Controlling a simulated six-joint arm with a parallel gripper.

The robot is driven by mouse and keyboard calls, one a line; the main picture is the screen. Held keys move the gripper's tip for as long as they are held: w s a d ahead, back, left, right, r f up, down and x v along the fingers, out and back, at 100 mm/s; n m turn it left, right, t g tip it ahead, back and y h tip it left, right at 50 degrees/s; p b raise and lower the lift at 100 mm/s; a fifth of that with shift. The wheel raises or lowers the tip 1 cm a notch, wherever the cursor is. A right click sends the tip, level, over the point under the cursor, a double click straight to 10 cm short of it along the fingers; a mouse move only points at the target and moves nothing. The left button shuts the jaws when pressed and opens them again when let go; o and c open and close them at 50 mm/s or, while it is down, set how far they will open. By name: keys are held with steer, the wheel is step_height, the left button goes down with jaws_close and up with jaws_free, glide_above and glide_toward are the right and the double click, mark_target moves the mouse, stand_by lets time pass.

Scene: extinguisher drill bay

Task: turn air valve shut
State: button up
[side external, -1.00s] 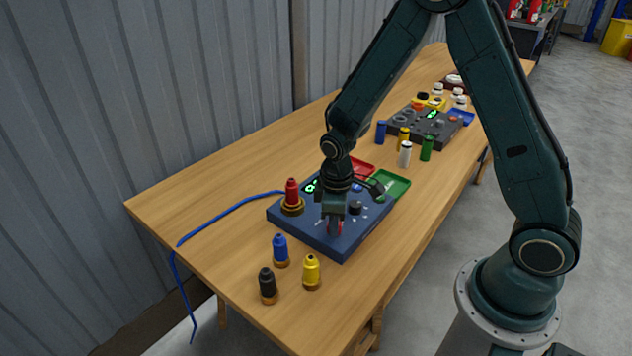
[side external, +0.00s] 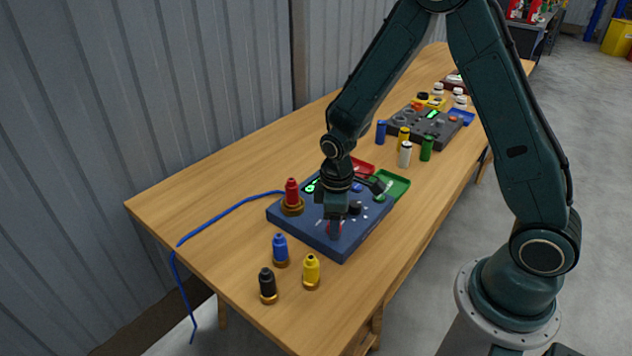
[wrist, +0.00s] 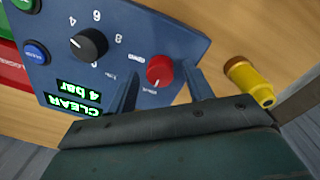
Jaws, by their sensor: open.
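The blue panel box (side external: 300,232) lies on the table with a red knob (wrist: 159,70), likely the air valve, near one edge. The wrist view shows its white pointer mark. My gripper (side external: 335,226) points down over this knob. In the wrist view my gripper (wrist: 160,82) has one finger on each side of the knob, with a gap visible. In the side view the fingers partly hide the knob. The panel's green display (wrist: 80,95) reads "CLEAR" and "4 bar". A black dial (wrist: 88,44) with numbers sits beside the knob.
A red bottle-shaped piece (side external: 292,192) in a brass ring stands on the panel's corner. Blue (side external: 280,248), black (side external: 267,282) and yellow (side external: 312,268) ones stand in front. Red and green trays (side external: 396,186) adjoin the panel. A blue hose (side external: 225,211) runs off the table edge.

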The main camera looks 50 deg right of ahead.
steer(key=shift+r, duration=0.15)
step_height(320, 180, up, 14)
steer(key=shift+s+a+f, duration=0.2)
steer(key=shift+a, duration=0.05)
stand_by(0.7)
steer(key=s+r+m+t, duration=0.2)
steer(key=s+r, duration=0.4)
steer(key=s, duration=0.3)
steer(key=s+r+m+t, duration=0.3)
steer(key=s+r+m, duration=0.2)
steer(key=s, duration=0.4)
steer(key=shift+r, duration=0.75)
stand_by(0.4)
